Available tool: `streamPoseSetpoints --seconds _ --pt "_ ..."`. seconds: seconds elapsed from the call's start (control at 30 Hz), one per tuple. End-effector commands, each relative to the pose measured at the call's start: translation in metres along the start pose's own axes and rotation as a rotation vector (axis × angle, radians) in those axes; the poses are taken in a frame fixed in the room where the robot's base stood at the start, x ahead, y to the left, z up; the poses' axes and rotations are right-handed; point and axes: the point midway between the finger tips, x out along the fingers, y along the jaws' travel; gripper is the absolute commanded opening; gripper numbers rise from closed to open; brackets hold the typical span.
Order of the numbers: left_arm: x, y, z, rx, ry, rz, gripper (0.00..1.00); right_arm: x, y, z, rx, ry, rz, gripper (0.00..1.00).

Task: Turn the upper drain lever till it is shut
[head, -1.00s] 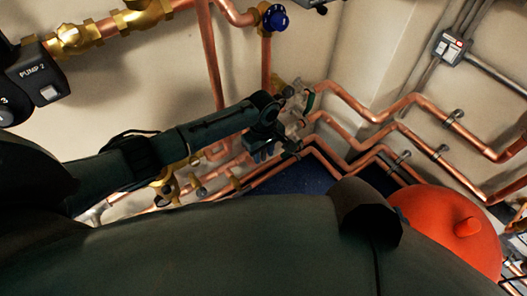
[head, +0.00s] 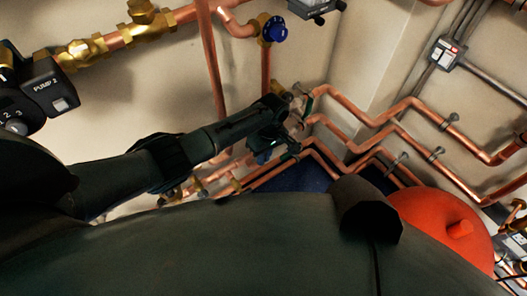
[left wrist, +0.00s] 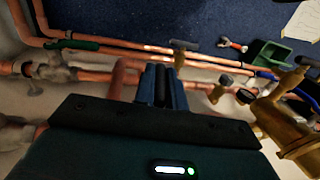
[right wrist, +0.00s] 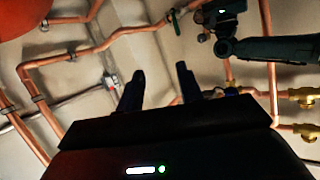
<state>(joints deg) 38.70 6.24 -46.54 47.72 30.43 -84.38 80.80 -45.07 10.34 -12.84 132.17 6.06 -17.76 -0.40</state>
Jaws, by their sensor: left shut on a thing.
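My left gripper (head: 266,140) reaches the pipe cluster at the centre of the head view. In the left wrist view its fingers (left wrist: 163,86) are close together, shut on what I take to be the upper drain lever. The lever is hidden between them, so its angle cannot be told. A reddish curved piece (left wrist: 120,74) shows just left of the fingers. A green handle (left wrist: 78,44) lies along a pipe at upper left, apart from the fingers. My right gripper (right wrist: 160,82) is open and empty in the right wrist view.
Copper pipes (head: 415,103) run along the wall to the right. A blue valve knob (head: 275,28) sits above my left gripper. A large red-orange vessel (head: 435,222) stands at lower right. A green tray (left wrist: 270,53) lies on the blue floor.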

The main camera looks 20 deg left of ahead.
Motion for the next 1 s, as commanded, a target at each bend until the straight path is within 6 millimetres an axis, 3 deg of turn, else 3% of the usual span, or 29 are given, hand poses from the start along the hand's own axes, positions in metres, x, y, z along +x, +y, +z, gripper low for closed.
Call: streamPoseSetpoints --seconds 0.1,0.23,0.4,0.87,0.9,1.0 --pt "0.003 0.004 -0.002 -0.002 0.003 -0.087 0.0 0.009 0.003 0.006 -0.006 0.019 0.005 0.36" --pt "0.006 0.005 -0.002 -0.001 0.005 -0.194 0.0 -0.004 0.007 0.002 -0.02 0.081 0.021 0.36" --pt "0.005 0.005 -0.003 -0.001 0.005 -0.297 0.0 0.005 0.006 0.015 -0.074 0.084 0.01 0.36" --pt "-0.001 0.002 -0.002 0.001 0.006 -0.338 0.0 0.009 0.004 0.016 -0.099 0.077 0.003 0.36" --pt "-0.001 0.002 -0.002 0.001 0.006 -0.338 0.15 0.009 0.004 0.016 -0.099 0.077 0.003 0.36" --pt "-0.001 0.002 -0.002 0.001 0.004 -0.339 0.24 0.009 0.004 0.016 -0.099 0.077 0.003 0.36"
